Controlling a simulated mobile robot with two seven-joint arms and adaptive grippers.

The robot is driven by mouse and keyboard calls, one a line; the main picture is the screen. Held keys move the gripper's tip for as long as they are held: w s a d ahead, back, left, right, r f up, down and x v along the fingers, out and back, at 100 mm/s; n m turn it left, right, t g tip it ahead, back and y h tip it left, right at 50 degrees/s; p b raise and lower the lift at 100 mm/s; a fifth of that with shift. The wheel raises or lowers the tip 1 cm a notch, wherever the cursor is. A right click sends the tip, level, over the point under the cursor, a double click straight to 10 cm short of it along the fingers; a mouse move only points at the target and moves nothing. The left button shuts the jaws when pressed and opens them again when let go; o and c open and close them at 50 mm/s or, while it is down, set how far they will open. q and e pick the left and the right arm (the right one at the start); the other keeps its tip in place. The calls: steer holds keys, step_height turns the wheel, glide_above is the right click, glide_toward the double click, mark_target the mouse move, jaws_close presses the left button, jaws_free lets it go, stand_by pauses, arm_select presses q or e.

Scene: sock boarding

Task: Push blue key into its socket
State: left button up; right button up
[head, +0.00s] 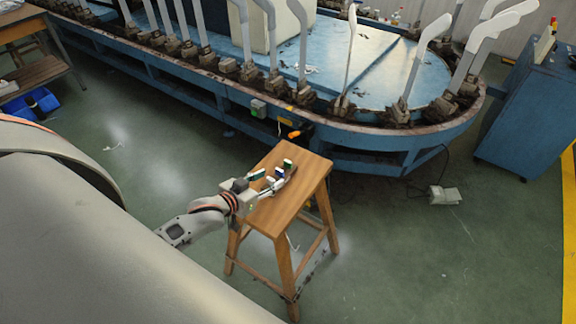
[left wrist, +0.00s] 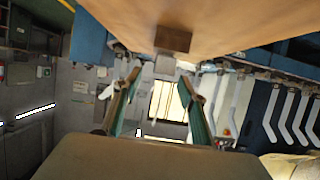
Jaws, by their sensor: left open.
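The blue key (head: 279,172) appears as a small blue and white piece on the wooden stool in the head view. A green and white piece (head: 288,163) stands just beyond it. Both are small, and I cannot tell how either sits in a socket. My left gripper (head: 265,181) reaches over the stool top from the left, its fingers apart and close to the blue key. In the left wrist view the two green-padded fingers (left wrist: 160,92) are spread with nothing clearly held between them. My right gripper is not in view.
The wooden stool (head: 262,216) stands on the green floor. Behind it runs a blue oval machine (head: 340,160) with several upright white sock forms (head: 424,50). A blue cabinet (head: 525,115) stands at the right, and a grey pedal (head: 445,195) lies on the floor.

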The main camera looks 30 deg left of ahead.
mark_target(279, 172)
arm_select(q)
steer(key=shift+a+x, duration=0.15)
steer(key=shift+x, duration=1.7)
steer(key=shift+a+x, duration=0.1)
steer(key=shift+x, duration=1.7)
steer(key=shift+w+r, duration=0.1)
steer(key=shift+r, duration=0.05)
steer(key=c, duration=0.9)
